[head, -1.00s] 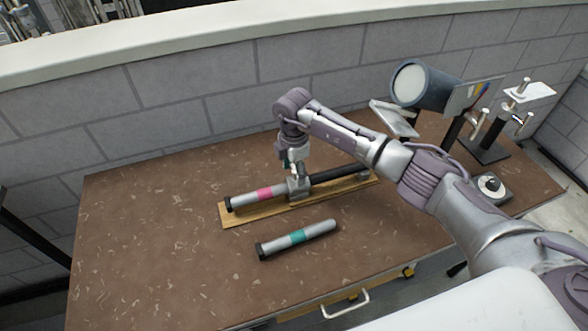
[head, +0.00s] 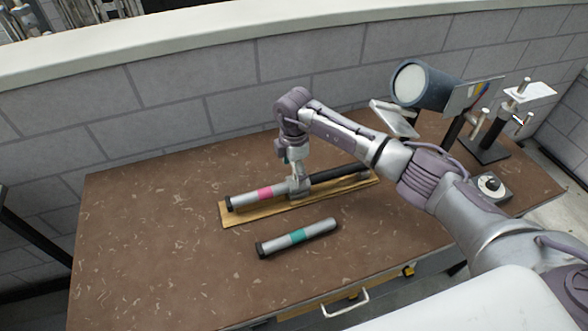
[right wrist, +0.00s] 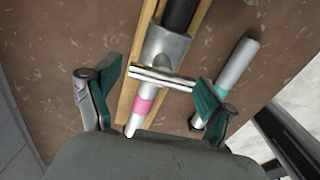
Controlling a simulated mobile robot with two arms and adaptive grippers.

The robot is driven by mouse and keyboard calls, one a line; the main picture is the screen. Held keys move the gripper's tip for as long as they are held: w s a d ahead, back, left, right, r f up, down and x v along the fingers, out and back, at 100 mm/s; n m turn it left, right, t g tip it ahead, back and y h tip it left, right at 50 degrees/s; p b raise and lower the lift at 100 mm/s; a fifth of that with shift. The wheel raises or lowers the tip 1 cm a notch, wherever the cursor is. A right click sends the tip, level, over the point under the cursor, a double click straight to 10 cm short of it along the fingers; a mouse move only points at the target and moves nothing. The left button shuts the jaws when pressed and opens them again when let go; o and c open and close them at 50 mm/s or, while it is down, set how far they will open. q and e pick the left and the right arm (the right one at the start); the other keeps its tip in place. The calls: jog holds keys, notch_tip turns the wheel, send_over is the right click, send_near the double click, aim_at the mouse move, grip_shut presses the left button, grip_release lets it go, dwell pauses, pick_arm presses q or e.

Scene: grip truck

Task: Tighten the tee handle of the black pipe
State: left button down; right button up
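The black pipe (head: 335,176) lies on a wooden board (head: 236,222) on the brown table. In the right wrist view, the black pipe (right wrist: 181,14) enters a silver fitting (right wrist: 165,48). The tee handle (right wrist: 160,79), a metal crossbar, lies across this fitting. My right gripper (head: 298,182) is low over the fitting, pointing down. In the right wrist view, its green-padded fingers (right wrist: 158,84) are spread around the crossbar, one by each end. Whether either finger touches the bar is unclear. In the head view the handle is mostly hidden. My left gripper is not in view.
A silver tube with a pink band (head: 243,200) lines up with the black pipe on the board. A loose silver tube with a teal band (head: 297,237) lies in front. A dark cylinder on a stand (head: 425,86) is at the back right. The table's left side is clear.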

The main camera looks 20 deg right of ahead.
aim_at(294, 169)
jog(key=shift+r, duration=0.1)
notch_tip(294, 169, up, 12)
dwell(0.6)
dwell(0.4)
